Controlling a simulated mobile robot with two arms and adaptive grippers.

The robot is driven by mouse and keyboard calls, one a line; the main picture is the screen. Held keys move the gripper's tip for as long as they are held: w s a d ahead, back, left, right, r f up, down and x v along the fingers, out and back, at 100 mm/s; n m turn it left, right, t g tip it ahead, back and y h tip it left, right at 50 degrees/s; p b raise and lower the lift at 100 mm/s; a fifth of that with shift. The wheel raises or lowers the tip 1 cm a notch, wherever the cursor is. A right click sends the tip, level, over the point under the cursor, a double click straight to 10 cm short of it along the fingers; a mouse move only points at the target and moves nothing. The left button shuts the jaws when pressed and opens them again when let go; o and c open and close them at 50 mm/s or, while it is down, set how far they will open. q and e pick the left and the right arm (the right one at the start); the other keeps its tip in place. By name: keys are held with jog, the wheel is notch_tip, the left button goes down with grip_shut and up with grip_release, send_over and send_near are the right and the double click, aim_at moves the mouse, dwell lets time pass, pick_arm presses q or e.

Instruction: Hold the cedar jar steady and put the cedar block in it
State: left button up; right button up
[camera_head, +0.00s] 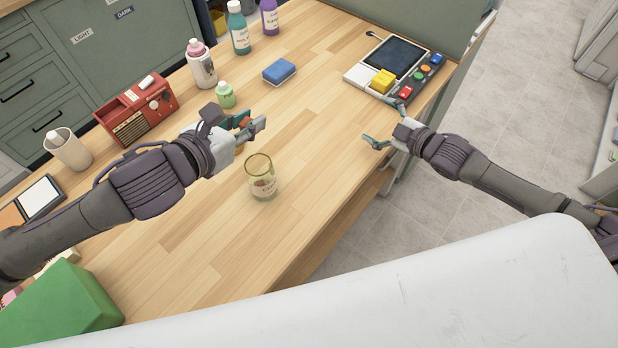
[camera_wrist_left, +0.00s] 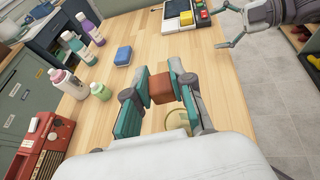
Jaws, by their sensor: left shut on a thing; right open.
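The cedar jar (camera_head: 262,181) is a clear glass jar with a label, standing upright on the wooden table. Its rim also shows below my fingers in the left wrist view (camera_wrist_left: 178,121). My left gripper (camera_head: 250,124) is shut on the cedar block (camera_wrist_left: 161,90), a small reddish-brown block held between its fingertips. The gripper is up and behind the jar in the head view, and the block is outside the jar. My right gripper (camera_head: 383,122) is open and empty over the table's right edge, apart from the jar.
A red radio (camera_head: 138,110), several bottles and a blue sponge (camera_head: 279,71) stand towards the back and left. A control panel with a yellow block (camera_head: 383,81) sits at the back right. A green box (camera_head: 62,308) is at front left. The table right of the jar is clear.

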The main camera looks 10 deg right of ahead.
aim_at(273, 177)
jog(key=s+a, duration=0.1)
jog(key=a, duration=0.2)
jog(key=s+a+m+g+y, duration=0.1)
jog(key=s+a, duration=0.1)
jog(key=a, duration=0.1)
jog(key=s+a+r+y, duration=0.1)
jog(key=a, duration=0.2)
jog(key=shift+s+a+g, duration=0.3)
jog(key=shift+a+g, duration=0.1)
jog(key=s+a+r+m+g+y, duration=0.2)
jog(key=s+a+g+y, duration=0.15)
jog(key=s+a, duration=0.7)
jog(key=shift+h, duration=0.45)
jog(key=x, duration=1.2)
jog(key=shift+w+a+r, duration=0.15)
jog(key=shift+w+a, duration=0.15)
jog(key=shift+w, duration=0.1)
